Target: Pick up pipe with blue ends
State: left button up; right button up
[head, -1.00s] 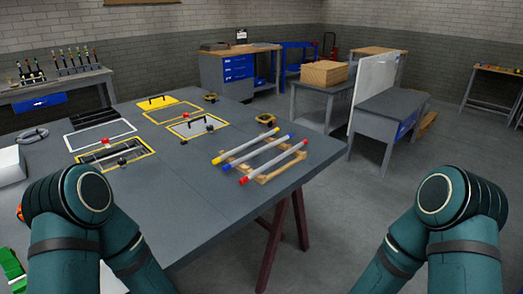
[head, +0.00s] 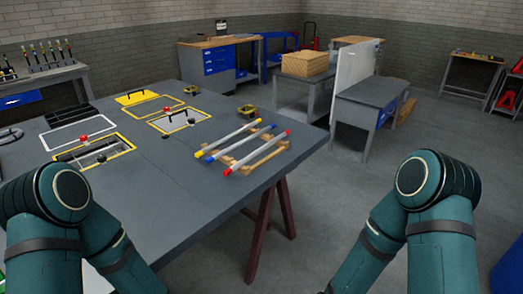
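The pipe with blue ends (head: 238,145) lies on a wooden rack (head: 262,163) near the table's right edge. It is the middle one of three pale pipes lying side by side. The pipe with yellow ends (head: 230,137) lies on its far left side, and the pipe with red ends (head: 258,152) on its near right side. All three run slantwise across the rack. Only bent parts of my two arms show at the lower left and lower right. Both grippers are outside the picture, and nothing touches the pipes.
The large grey table (head: 150,195) also holds yellow and white framed panels (head: 62,132) and two small yellow-black tools (head: 247,110). A grey bench (head: 375,102) and a white upright board (head: 352,72) stand behind, to the right. Floor right of the table is open.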

aim_at(221, 154)
jog(key=u, duration=1.2)
jog(key=l+u, duration=0.2)
jog(key=u, duration=0.2)
jog(key=l+u, duration=0.55)
jog(key=l, duration=0.2)
jog(key=k+l+u, duration=0.25)
jog(key=l, duration=0.15)
jog(key=k+l, duration=0.1)
jog(key=l, duration=0.3)
jog(key=k+l, duration=0.1)
jog(key=l, duration=0.3)
jog(key=k+l+u, duration=0.1)
jog(key=l, duration=0.3)
jog(key=k+l, duration=0.1)
jog(key=l, duration=0.25)
jog(key=k+l, duration=0.1)
jog(key=l, duration=0.3)
jog(key=u, duration=0.05)
